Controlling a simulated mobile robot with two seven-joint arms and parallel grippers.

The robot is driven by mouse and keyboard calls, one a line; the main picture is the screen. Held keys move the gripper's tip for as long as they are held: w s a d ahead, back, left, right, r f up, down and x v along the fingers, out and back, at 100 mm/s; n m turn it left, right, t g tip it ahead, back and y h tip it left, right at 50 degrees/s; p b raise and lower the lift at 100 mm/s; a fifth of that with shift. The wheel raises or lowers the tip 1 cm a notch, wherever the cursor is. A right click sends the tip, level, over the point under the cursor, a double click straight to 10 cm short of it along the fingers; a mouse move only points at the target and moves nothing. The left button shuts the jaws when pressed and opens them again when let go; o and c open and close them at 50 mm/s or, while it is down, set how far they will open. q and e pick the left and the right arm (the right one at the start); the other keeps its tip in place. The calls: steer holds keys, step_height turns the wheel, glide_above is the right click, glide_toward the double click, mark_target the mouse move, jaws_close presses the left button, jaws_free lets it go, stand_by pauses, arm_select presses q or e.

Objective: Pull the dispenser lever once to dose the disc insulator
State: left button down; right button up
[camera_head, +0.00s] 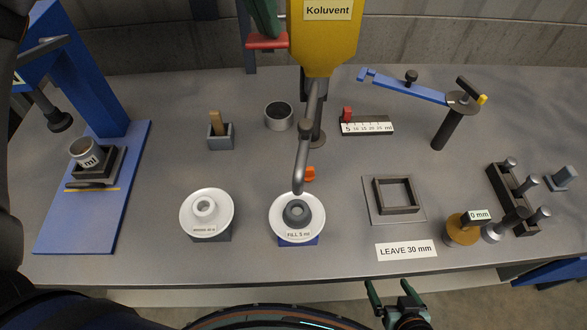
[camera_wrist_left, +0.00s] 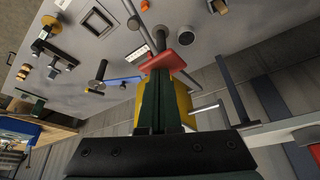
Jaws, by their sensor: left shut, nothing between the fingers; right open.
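The yellow Koluvent dispenser (camera_head: 325,40) hangs at top centre, its spout (camera_head: 301,165) reaching down above a white disc insulator (camera_head: 281,224). That disc has a grey cup in its middle, sits on a blue block and bears the label "FILL 5 ml". The red lever (camera_head: 267,43) sticks out left of the dispenser; it also shows in the left wrist view (camera_wrist_left: 163,58). My left gripper (camera_head: 267,33) is shut and empty, its tips at the lever, seemingly touching or just above it. My right gripper (camera_head: 388,292) is open and empty at the table's front edge.
A second white disc (camera_head: 206,228) stands to the left. A scale (camera_head: 368,126) has its red slider near 5. A blue press (camera_head: 90,190) stands left; a square frame (camera_head: 396,195), a blue arm (camera_head: 410,90) and a dark rack (camera_head: 513,195) stand right.

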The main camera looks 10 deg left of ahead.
arm_select(q)
steer(key=shift+r+p, duration=1.25)
steer(key=shift+r, duration=0.45)
steer(key=shift+r+p, duration=1)
steer(key=shift+r, duration=0.15)
steer(key=shift+f, duration=0.1)
